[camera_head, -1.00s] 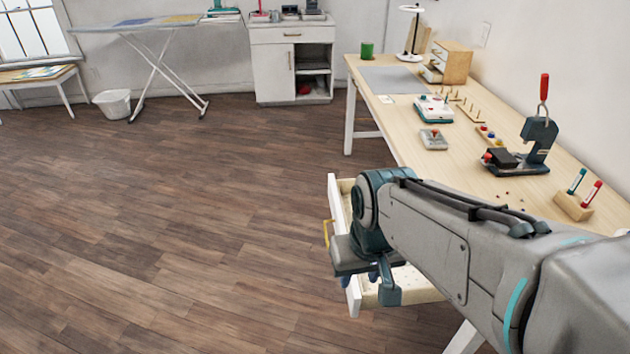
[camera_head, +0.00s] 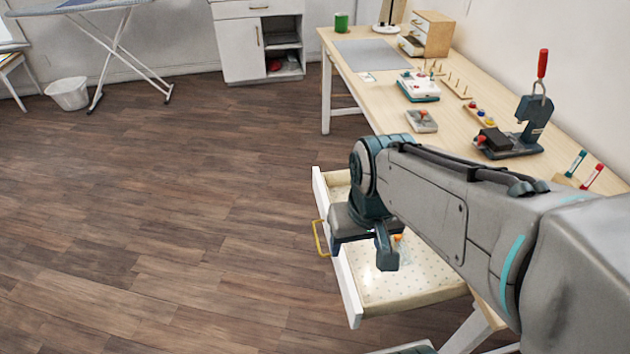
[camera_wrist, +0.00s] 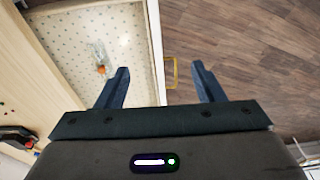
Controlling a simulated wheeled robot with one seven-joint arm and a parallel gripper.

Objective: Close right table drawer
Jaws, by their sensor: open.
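The right table drawer (camera_head: 403,290) is pulled out from under the wooden table (camera_head: 450,130). It has a white front with a yellow handle (camera_head: 320,238) and a dotted lining. In the wrist view the drawer's lining (camera_wrist: 83,40) and the handle (camera_wrist: 171,73) also show. My gripper (camera_wrist: 160,85) is open and empty, above the drawer's front edge, with one finger on the inner side and the other on the outer side over the floor. The handle lies between the fingers in the picture; no contact shows. In the head view my arm covers part of the drawer.
A small item with an orange part (camera_wrist: 101,62) lies in the drawer. The tabletop holds a press (camera_head: 520,125), a small machine (camera_head: 418,87), a green cup (camera_head: 341,22) and a small wooden cabinet (camera_head: 426,35). The wooden floor (camera_head: 180,200) left of the drawer is clear.

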